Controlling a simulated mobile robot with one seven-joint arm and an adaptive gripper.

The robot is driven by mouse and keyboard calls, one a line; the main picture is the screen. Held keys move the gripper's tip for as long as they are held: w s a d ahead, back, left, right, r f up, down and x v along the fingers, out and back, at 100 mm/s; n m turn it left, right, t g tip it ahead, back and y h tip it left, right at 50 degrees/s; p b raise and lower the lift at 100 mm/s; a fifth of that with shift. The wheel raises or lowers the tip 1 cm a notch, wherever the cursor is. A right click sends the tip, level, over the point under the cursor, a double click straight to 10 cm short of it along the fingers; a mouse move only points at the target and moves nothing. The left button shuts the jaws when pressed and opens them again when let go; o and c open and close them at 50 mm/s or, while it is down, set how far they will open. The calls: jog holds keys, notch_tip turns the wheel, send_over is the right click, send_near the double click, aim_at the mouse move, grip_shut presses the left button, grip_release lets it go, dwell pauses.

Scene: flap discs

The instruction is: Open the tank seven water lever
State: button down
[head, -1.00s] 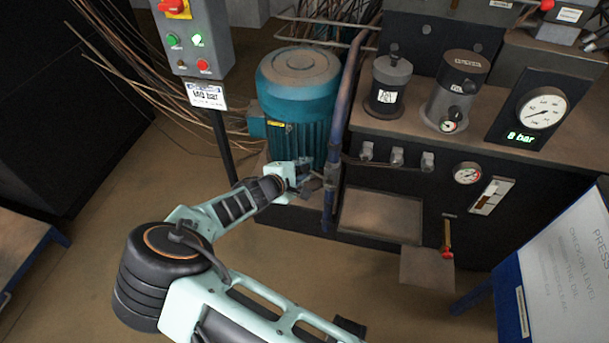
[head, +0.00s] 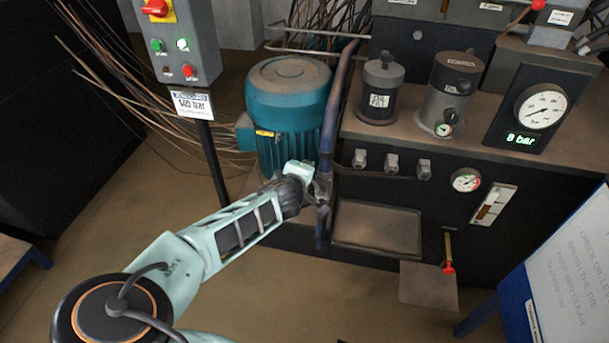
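A small brass valve with a red handle (head: 448,267) hangs at the lower front of the black hydraulic unit (head: 390,185), above a square plate on the floor. I cannot read any label marking it as tank seven's water lever. My gripper (head: 322,190) is in front of the blue pipe, beside the teal motor, well left of the red handle. Its fingers are small and dark against the pipe, so I cannot tell whether they are open or whether they touch the pipe. A second lever with a red knob (head: 538,5) is at the top right.
A teal motor (head: 289,110) stands behind my gripper, with a blue pipe (head: 328,140) to its right. A control box (head: 178,45) is on a post at left. A blue-framed sign (head: 565,265) stands at right. A gauge (head: 541,108) has a display reading 8 bar.

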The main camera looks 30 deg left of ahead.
jog(key=shift+w+d, duration=0.2)
jog(key=shift+d, duration=0.2)
jog(key=c, duration=1.7)
grip_release()
jog(key=shift+o, duration=0.2)
jog(key=shift+a, duration=0.1)
jog(key=shift+s, duration=0.1)
jog(key=shift+a+r, duration=0.1)
jog(key=shift+r, duration=0.05)
notch_tip(320, 180, up, 9)
jog(key=shift+r, duration=0.45)
